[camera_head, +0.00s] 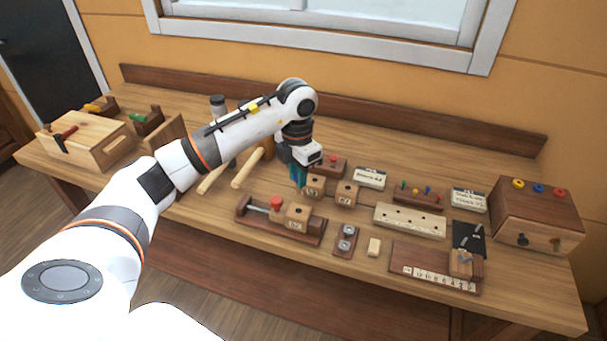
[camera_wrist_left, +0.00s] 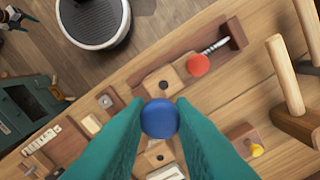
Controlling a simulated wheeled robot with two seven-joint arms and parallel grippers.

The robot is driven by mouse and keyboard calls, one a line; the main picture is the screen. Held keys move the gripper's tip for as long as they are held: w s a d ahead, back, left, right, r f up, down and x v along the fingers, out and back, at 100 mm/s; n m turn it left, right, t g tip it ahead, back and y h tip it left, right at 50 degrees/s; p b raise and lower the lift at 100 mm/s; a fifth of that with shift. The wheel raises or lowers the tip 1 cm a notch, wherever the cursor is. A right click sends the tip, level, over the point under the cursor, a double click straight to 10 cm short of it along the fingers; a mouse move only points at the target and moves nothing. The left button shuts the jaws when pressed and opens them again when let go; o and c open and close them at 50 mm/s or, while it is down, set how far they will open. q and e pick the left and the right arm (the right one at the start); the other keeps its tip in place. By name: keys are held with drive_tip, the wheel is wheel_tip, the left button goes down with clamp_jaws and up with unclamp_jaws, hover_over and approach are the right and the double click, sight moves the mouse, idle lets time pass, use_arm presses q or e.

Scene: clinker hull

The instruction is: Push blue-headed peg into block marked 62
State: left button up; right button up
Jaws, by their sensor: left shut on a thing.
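My left gripper (camera_head: 299,180) is over the bench, and its teal fingers are shut on the blue-headed peg. The round blue head (camera_wrist_left: 160,118) shows between the fingertips in the left wrist view; the shank is hidden beneath it. A wooden block (camera_head: 297,214) sits in the red-knobbed clamp; its label looks like 62 but is small. Its dark top hole shows in the left wrist view (camera_wrist_left: 164,85), apart from the blue head. Two more holed blocks, one left (camera_head: 315,187) and one right (camera_head: 346,194), stand behind the clamp. The gripper is just over the left one.
The clamp's red knob (camera_head: 277,203) stands beside its block. Wooden mallets (camera_head: 247,170) lie to the left. A pale holed board (camera_head: 410,220), a rack of coloured pegs (camera_head: 419,198) and a brown box (camera_head: 537,216) are to the right. Part of what looks like my right gripper (camera_wrist_left: 15,18) shows.

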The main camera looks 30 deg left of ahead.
sight(298, 191)
use_arm(q)
drive_tip(key=shift+w+a+f+b, duration=0.2)
drive_tip(key=shift+w+f+b, duration=0.1)
drive_tip(key=shift+f, duration=0.3)
drive_tip(key=shift+w+a+f+b, duration=0.15)
drive_tip(key=shift+f+b, duration=0.15)
drive_tip(key=shift+f, duration=0.3)
drive_tip(key=f+b, duration=0.2)
drive_tip(key=f, duration=0.1)
drive_tip(key=shift+s+d, duration=0.15)
drive_tip(key=shift+s, duration=0.05)
drive_tip(key=shift+w+f+b, duration=0.1)
drive_tip(key=shift+f+b, duration=0.2)
drive_tip(key=shift+f, duration=0.1)
use_arm(e)
drive_tip(key=w+f, duration=0.1)
drive_tip(key=w+a+f, duration=0.2)
drive_tip(key=shift+f, duration=0.35)
drive_tip(key=shift+f, duration=0.1)
use_arm(q)
drive_tip(key=shift+f, duration=0.15)
